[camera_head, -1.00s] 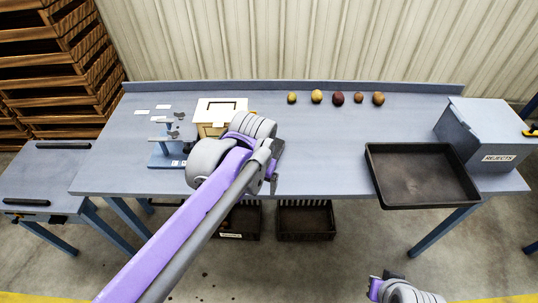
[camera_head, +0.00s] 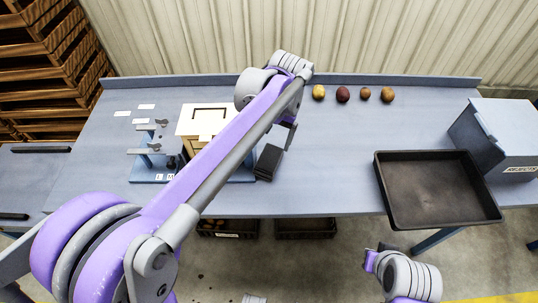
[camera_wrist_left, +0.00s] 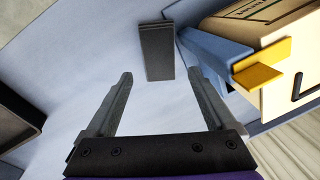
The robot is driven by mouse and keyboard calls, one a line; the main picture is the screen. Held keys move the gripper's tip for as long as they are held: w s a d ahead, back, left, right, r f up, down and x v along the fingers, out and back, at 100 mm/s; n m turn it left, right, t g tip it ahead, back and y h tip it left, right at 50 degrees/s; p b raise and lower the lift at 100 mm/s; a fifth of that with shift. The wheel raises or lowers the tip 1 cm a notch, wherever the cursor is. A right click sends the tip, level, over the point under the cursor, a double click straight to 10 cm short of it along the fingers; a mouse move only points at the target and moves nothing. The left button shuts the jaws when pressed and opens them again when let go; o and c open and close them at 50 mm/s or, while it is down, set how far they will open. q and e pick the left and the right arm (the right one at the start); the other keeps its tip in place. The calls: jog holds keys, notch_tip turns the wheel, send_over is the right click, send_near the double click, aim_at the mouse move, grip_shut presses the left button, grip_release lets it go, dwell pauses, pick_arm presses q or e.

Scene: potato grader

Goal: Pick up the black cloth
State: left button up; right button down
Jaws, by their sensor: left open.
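The black cloth (camera_head: 268,162) is a dark folded, block-like piece lying on the blue-grey table, beside the right end of the small stand with the cream box. It also shows at the top middle of the left wrist view (camera_wrist_left: 156,52). My left gripper (camera_head: 287,136) is above the table just behind and to the right of the cloth, partly hidden by its own wrist. In the left wrist view its two fingers (camera_wrist_left: 161,85) are apart with nothing between them, and the cloth lies beyond the tips. My right gripper (camera_head: 372,260) is low in front of the table; its fingers are unclear.
A black tray (camera_head: 440,222) sits at the table's front right, beside the rejects box (camera_head: 500,135). Several potatoes (camera_head: 342,95) line the back. The cream box (camera_head: 190,120) and stand (camera_head: 143,172) are left. The middle table surface is clear.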

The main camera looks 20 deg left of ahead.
aim_at(270, 157)
pick_arm(q)
jog(key=f, duration=0.2)
jog(key=shift+s+a+f, duration=0.15)
jog(key=shift+s+f, duration=0.05)
jog(key=shift+f, duration=0.15)
jog(key=shift+w+a+f, duration=0.15)
jog(key=shift+f, duration=1.4)
jog(key=shift+w+a+f, duration=0.15)
jog(key=shift+f, duration=1.4)
jog(key=c, duration=1.2)
notch_tip(270, 157, up, 28)
jog(key=shift+r+p, duration=0.1)
jog(key=shift+p, duration=1.1)
jog(key=o, duration=0.9)
jog(key=shift+c, duration=0.2)
jog(key=c, duration=0.5)
